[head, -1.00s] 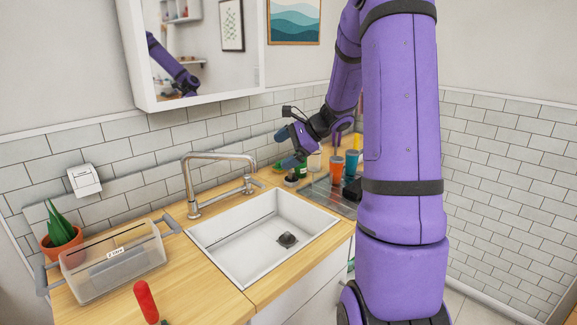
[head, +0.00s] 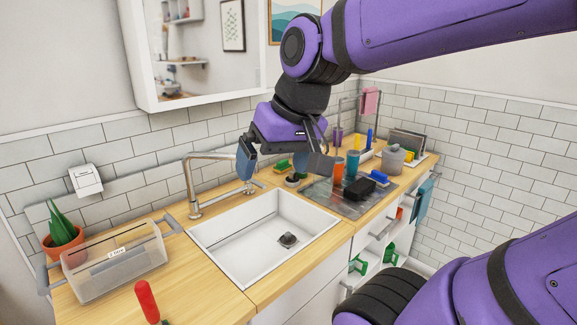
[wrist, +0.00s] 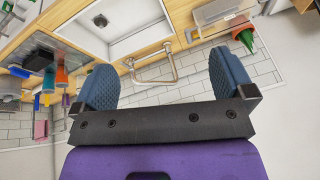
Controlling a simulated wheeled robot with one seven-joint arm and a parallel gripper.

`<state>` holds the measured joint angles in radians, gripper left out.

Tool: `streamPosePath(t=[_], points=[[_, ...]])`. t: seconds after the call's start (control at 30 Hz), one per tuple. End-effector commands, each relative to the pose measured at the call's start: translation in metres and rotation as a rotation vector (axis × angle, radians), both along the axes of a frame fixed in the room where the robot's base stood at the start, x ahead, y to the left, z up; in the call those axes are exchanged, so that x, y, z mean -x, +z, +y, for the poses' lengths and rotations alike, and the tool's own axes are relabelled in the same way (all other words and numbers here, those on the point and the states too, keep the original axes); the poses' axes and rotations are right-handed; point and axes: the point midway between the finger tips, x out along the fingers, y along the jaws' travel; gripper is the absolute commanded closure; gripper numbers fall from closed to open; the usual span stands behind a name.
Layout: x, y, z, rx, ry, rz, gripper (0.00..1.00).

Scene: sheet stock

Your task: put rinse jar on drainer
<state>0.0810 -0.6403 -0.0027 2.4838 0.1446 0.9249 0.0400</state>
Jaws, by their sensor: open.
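My gripper (head: 283,160) is open and empty, above the back right of the sink near the faucet. In the wrist view its blue pads (wrist: 100,87) are wide apart with nothing between them. A grey translucent container (head: 394,159) stands on the far right counter; I cannot tell if it is the rinse jar. My gripper hides part of the counter behind.
The sink (head: 262,245) is empty but for its drain. The faucet (head: 192,190) rises behind it, close to my gripper. A clear bin (head: 115,268), a potted plant (head: 62,236) and a red handle (head: 146,300) are on the left. A wire rack (head: 372,120) stands far right.

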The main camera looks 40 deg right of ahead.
Motion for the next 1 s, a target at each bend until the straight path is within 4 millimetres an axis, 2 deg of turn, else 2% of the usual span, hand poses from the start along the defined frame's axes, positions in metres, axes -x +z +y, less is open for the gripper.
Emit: streamPosePath(t=[0.1,0.23,1.0], points=[[0.019,0.002,0.002,0.092,0.092,-0.051,0.0],[0.029,0.002,0.001,0.146,0.14,-0.079,0.0],[0.031,0.002,0.0,0.161,0.152,-0.084,0.0]])
